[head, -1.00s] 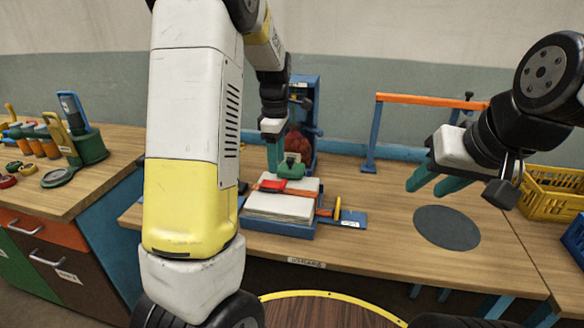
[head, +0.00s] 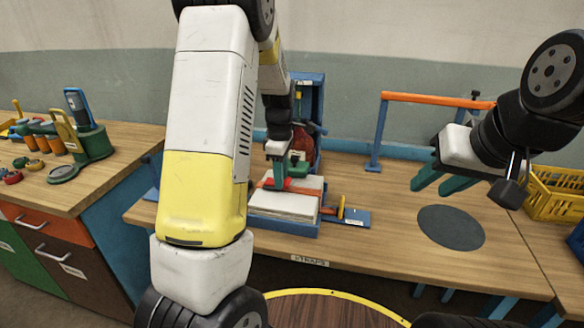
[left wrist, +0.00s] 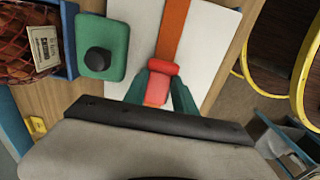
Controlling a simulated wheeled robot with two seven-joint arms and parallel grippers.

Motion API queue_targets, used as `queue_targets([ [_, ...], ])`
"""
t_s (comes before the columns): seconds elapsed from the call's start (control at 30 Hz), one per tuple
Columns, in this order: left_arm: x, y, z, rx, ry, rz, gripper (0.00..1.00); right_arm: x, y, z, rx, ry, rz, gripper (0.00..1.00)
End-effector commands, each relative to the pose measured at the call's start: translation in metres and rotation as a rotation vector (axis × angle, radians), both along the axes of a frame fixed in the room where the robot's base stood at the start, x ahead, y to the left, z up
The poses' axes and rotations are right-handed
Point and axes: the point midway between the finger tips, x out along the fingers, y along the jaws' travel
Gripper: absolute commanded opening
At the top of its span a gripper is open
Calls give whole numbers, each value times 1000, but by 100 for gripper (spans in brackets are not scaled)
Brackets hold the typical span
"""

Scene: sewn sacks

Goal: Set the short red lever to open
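The short red lever (left wrist: 157,90) sits on an orange strap (left wrist: 173,30) over a white sack stack (head: 285,202) in a blue press-like stand. My left gripper (head: 276,176) is down at the lever. In the left wrist view its green fingers (left wrist: 160,88) lie on either side of the lever with little or no gap. Whether they press on it I cannot tell. In the head view the gripper hides part of the lever. My right gripper (head: 444,180) is open and empty above the table, at the right.
A green block with a black knob (left wrist: 98,60) stands close beside the lever. A blue frame with an orange bar (head: 435,100) stands behind. A dark round mat (head: 450,227) lies on the right, with a yellow crate (head: 552,195) beyond. Bare table lies around the mat.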

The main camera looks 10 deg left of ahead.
Motion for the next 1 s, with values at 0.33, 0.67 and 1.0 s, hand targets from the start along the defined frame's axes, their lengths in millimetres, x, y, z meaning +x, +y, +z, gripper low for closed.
queue_targets([
  [0.33, 0, -4, 0, -4, -1, -2, 0, 0, 0, 0, 0, 0, 0, 36],
  [0.67, 0, -5, 0, -6, -1, -3, 0, 0, 0, 0, 0, 0, 0, 36],
  [1.0, 0, -6, 1, -7, -1, -4, 0, 0, 0, 0, 0, 0, 0, 36],
])
